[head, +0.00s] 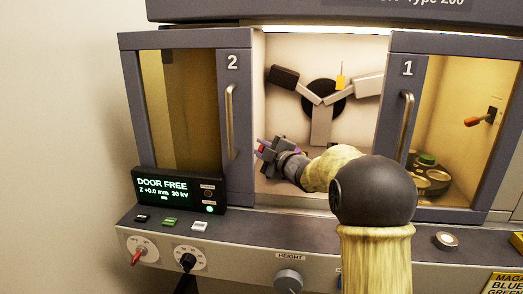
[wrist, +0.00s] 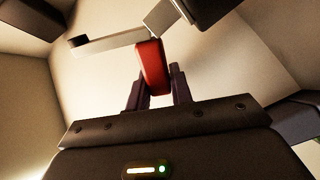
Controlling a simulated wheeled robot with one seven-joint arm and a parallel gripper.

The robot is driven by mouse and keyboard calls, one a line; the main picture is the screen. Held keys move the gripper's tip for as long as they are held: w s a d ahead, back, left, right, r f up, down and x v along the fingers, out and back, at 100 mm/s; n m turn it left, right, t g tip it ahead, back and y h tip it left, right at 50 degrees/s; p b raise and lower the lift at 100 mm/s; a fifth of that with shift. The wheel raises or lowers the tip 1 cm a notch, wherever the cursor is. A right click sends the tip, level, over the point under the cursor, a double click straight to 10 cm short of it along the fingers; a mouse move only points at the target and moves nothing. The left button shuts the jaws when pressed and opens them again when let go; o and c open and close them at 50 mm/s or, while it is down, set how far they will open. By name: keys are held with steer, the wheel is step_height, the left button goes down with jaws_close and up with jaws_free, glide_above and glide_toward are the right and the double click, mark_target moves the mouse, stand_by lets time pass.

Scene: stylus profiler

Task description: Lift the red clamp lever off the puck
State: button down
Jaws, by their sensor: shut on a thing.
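The red clamp lever (wrist: 153,68) shows in the wrist view between the two fingers of my gripper (wrist: 158,88). My gripper is shut on it. The lever's upper end is close to a pale bar (wrist: 112,43); I cannot tell whether they touch. In the head view my gripper (head: 264,148) is inside the open chamber, at its left side near the edge of door 2, with a small bit of red at its tip. The puck is not identifiable in either view; my arm hides part of the chamber floor.
Door 2 (head: 232,130) and door 1 (head: 405,112) stand on either side of the chamber opening. A three-armed fixture (head: 321,125) is on the back wall. Round containers (head: 431,181) sit behind door 1. A display box (head: 160,190) reads DOOR FREE.

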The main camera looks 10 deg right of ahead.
steer(key=c, duration=1.2)
jaws_free()
steer(key=shift+c, duration=0.2)
